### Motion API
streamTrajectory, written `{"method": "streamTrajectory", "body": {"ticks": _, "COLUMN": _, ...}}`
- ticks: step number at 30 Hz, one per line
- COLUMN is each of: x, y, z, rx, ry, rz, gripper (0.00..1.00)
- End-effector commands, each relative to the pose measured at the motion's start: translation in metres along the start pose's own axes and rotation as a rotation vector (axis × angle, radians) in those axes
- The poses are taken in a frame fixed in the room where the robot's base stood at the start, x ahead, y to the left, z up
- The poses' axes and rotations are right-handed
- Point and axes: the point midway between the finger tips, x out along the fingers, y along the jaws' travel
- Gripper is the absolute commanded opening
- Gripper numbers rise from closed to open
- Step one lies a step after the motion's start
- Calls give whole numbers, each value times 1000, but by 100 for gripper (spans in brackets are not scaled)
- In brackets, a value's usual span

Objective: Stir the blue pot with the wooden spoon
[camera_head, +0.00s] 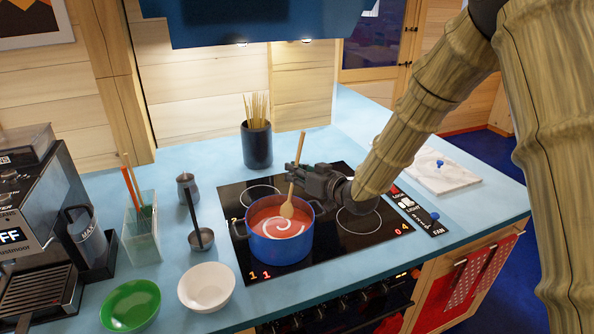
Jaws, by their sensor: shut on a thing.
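The blue pot (279,250) stands on the front left of the black cooktop. It holds red soup (268,220) with a pale swirl on its surface. My gripper (293,175) is above the pot's right rear side and is shut on the wooden spoon (288,208). The spoon is close to upright, with its handle end above the fingers and its bowl down over the pot's right half. The spoon's bowl shows whole against the soup; I cannot tell whether its tip touches the surface.
The black cooktop (350,240) has free burners behind and right of the pot. A dark holder with sticks (257,145) stands behind. A ladle (201,238), white bowl (206,287), green bowl (131,305) and coffee machine (40,225) are left. A white board (440,172) lies right.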

Motion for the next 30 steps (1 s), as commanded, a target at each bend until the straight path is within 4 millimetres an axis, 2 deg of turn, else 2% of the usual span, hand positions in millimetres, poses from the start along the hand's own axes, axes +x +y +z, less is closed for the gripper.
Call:
{"method": "streamTrajectory", "body": {"ticks": 1, "x": 1, "y": 1, "z": 7, "rx": 1, "ry": 0, "rz": 0, "gripper": 0}}
{"method": "streamTrajectory", "body": {"ticks": 21, "x": 14, "y": 1, "z": 61, "rx": 1, "ry": -1, "rz": 0, "gripper": 0}}
{"method": "streamTrajectory", "body": {"ticks": 30, "x": 18, "y": 0, "z": 77, "rx": 1, "ry": -1, "rz": 0, "gripper": 0}}
